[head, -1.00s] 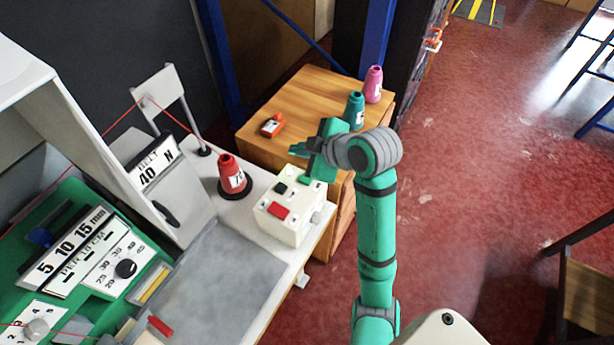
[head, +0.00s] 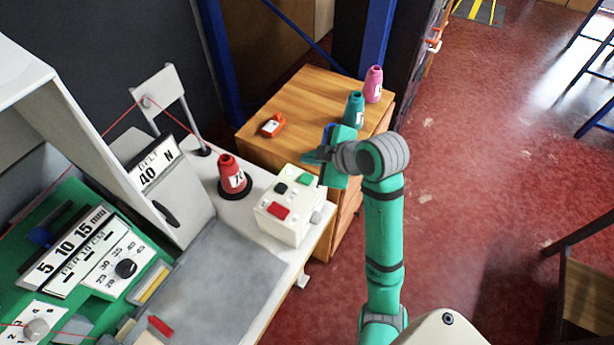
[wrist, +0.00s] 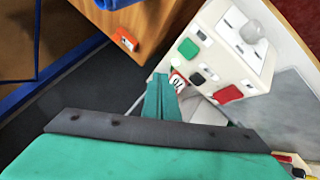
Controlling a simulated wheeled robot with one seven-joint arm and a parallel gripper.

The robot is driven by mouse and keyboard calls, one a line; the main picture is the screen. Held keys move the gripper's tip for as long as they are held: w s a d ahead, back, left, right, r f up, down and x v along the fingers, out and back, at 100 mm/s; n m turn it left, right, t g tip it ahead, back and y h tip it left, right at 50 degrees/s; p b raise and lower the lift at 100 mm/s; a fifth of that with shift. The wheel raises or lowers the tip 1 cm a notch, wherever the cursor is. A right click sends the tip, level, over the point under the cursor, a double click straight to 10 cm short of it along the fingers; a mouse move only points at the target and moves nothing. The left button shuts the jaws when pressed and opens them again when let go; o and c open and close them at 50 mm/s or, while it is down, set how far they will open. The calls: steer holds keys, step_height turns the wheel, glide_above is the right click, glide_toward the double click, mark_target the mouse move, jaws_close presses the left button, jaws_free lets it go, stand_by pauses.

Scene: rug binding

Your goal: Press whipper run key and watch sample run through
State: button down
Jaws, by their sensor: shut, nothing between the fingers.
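A white control box (head: 284,232) stands on the right end of the machine table. Its top has a green key (head: 305,180), a black key (head: 281,188) and a red key (head: 279,212). In the wrist view the green key (wrist: 188,48), black key (wrist: 197,78) and red key (wrist: 228,94) show on the box's tilted face. My gripper (head: 308,157) is shut and empty, and it appears just above the green key in the head view. In the wrist view its closed fingertips (wrist: 160,82) are apart from the keys. A red yarn cone (head: 231,176) stands left of the box.
A wooden cabinet (head: 290,105) behind holds an orange device (head: 272,125), a teal cone (head: 354,107) and a pink cone (head: 373,84). The green machine (head: 70,255) with dials fills the left.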

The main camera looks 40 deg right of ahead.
mark_target(310, 181)
steer(key=shift+f, duration=2.55)
steer(key=shift+f, duration=0.1)
steer(key=shift+f, duration=0.35)
